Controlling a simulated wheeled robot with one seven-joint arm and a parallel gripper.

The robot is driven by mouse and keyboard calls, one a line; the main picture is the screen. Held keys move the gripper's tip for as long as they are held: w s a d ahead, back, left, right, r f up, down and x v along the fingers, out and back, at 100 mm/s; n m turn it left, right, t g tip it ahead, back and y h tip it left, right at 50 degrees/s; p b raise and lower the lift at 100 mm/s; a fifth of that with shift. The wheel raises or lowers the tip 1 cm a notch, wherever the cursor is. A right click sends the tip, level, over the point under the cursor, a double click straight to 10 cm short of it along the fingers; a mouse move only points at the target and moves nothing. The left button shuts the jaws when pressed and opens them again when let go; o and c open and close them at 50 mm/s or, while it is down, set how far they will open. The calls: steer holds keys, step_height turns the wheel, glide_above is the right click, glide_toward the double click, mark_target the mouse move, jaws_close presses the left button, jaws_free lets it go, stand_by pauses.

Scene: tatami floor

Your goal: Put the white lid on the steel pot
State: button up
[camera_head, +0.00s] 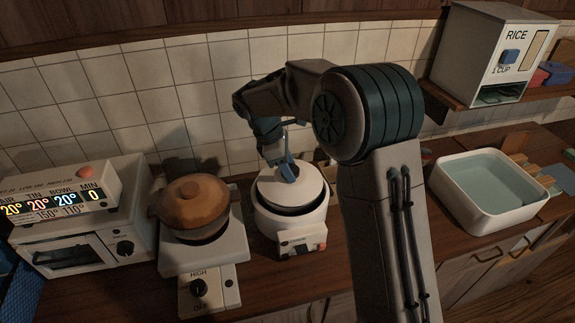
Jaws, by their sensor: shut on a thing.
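The white lid (296,191) is a round disc over the white round cooker (288,224) at the centre of the head view. My gripper (287,172) points down over the lid and is shut on it near its top middle. A dark gap shows between the lid's front edge and the cooker's rim; I cannot tell whether the lid touches anything below. No steel pot is plainly visible; the inside of the cooker is mostly hidden by the lid. My arm hides the area to the right of the cooker.
A brown-lidded pot (194,203) stands on a white burner (203,252) left of the cooker. A white oven with a display (82,241) is at far left. A white basin (480,222) is at right. A rice dispenser (483,58) stands on a shelf above. The tiled wall is close behind.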

steer(key=shift+f, duration=0.3)
stand_by(0.6)
steer(key=o, duration=1.1)
steer(key=shift+o, duration=0.2)
steer(key=v, duration=1.3)
steer(key=shift+a+r+b, duration=0.15)
steer(key=shift+r+b, duration=0.2)
steer(key=shift+b, duration=0.05)
steer(key=s+d+m+t+y, duration=0.2)
steer(key=s+d+m+y, duration=0.2)
steer(key=s+d+m, duration=1.2)
steer(key=s+d+f+m+t, duration=0.1)
steer(key=s+d+f+m, duration=0.1)
steer(key=s+d+f, duration=0.3)
steer(key=s, duration=0.4)
steer(key=shift+s+f+y, duration=0.25)
steer(key=shift+s+y, duration=0.05)
steer(key=shift+s, duration=0.1)
